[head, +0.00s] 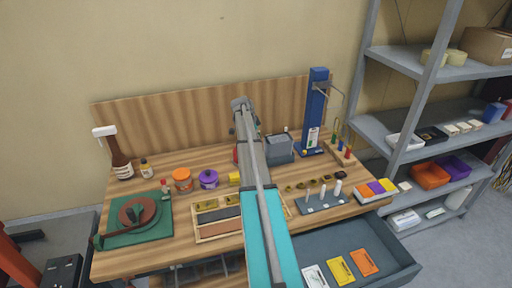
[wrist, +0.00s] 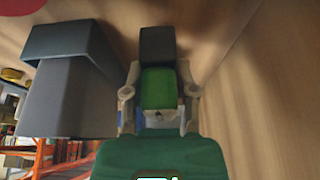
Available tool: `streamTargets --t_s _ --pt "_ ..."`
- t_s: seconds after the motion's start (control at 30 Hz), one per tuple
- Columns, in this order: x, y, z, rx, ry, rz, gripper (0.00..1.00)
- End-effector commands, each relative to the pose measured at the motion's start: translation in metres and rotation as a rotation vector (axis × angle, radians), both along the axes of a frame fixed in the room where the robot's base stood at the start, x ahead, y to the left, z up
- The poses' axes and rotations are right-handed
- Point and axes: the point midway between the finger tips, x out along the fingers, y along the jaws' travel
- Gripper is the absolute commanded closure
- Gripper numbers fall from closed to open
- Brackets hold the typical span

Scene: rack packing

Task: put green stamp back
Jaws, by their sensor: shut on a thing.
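My gripper (wrist: 159,100) shows in the wrist view with its two pale fingers on either side of a green block, which I take to be the green stamp (wrist: 158,86). It is shut on this block. A dark grey block (wrist: 157,44) shows directly beyond the stamp; I cannot tell whether it is part of it. In the head view my arm reaches over the middle of the bench towards the back board, and it hides the fingers and the stamp.
A grey box (head: 279,151) stands right of my arm; a similar grey box (wrist: 70,95) shows left in the wrist view. A blue upright stand (head: 316,115) is farther right. Jars, trays and small pieces cover the bench (head: 150,257). A drawer (head: 393,262) stands open in front.

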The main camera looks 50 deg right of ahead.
Motion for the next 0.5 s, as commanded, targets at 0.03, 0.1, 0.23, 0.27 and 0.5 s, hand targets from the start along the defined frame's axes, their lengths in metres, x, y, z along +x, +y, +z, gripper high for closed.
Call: streamTargets --t_s 0.03,0.1,0.23,0.27,0.5 --pt "0.000 0.000 0.000 0.000 0.000 0.000 0.94" --pt "0.000 0.000 0.000 0.000 0.000 0.000 0.94" --pt "0.000 0.000 0.001 0.000 0.000 0.000 0.94" --pt "0.000 0.000 0.000 0.000 0.000 0.000 0.94" --pt "0.003 -0.007 -0.010 0.000 0.000 -0.001 0.94"
